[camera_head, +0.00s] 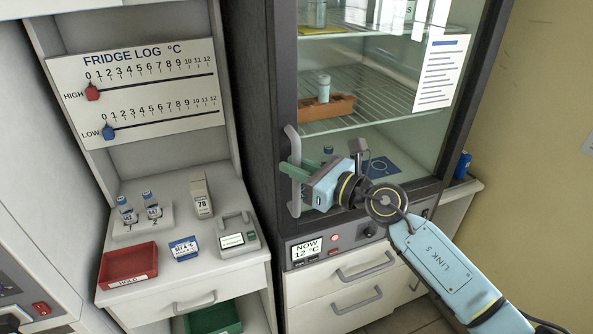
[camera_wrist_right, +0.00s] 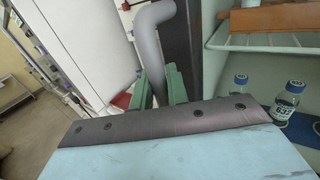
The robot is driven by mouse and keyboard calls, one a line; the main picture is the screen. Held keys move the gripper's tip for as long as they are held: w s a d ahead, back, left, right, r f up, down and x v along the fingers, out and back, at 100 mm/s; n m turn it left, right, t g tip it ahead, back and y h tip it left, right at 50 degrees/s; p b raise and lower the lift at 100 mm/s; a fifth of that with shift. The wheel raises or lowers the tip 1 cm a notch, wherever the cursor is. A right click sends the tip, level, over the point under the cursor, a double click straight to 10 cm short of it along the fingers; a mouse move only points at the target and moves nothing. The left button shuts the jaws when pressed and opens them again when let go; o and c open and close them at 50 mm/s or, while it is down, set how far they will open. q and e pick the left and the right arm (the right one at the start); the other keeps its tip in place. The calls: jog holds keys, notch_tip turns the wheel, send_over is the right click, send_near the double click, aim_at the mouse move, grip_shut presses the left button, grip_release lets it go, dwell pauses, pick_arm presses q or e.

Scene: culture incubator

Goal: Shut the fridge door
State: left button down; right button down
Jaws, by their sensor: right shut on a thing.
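The fridge door (camera_head: 284,60) is a glass door in a dark frame, with a white notice on its glass. It looks about in line with the fridge front; I cannot tell whether a small gap is left. Its grey bar handle (camera_head: 295,142) is on the left side of the door and also shows in the right wrist view (camera_wrist_right: 155,50). My right gripper (camera_head: 291,171) is shut on the handle, its green fingers (camera_wrist_right: 162,86) on either side of the bar. My left gripper is not in view.
Inside the fridge are wire shelves, an orange rack (camera_head: 327,107) and small bottles (camera_wrist_right: 287,98). Below is a panel reading 12 °C (camera_head: 306,249) above drawers. To the left, a counter holds a red tray (camera_head: 128,263), vials and boxes. A blue can (camera_head: 462,165) stands at right.

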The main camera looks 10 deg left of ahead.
jog(key=shift+w+r, duration=0.1)
jog(key=shift+r, duration=0.15)
jog(key=c, duration=1.7)
grip_release()
jog(key=shift+c, duration=0.2)
jog(key=shift+o, duration=1.2)
jog(key=shift+w+a+f, duration=0.1)
jog(key=shift+w+a, duration=0.1)
jog(key=shift+a, duration=0.05)
jog(key=shift+o, duration=0.3)
jog(key=shift+d, duration=0.1)
jog(key=shift+s, duration=0.1)
jog(key=shift+d+f, duration=0.1)
jog(key=b+v, duration=0.1)
jog(key=v, duration=1.2)
jog(key=shift+s, duration=0.2)
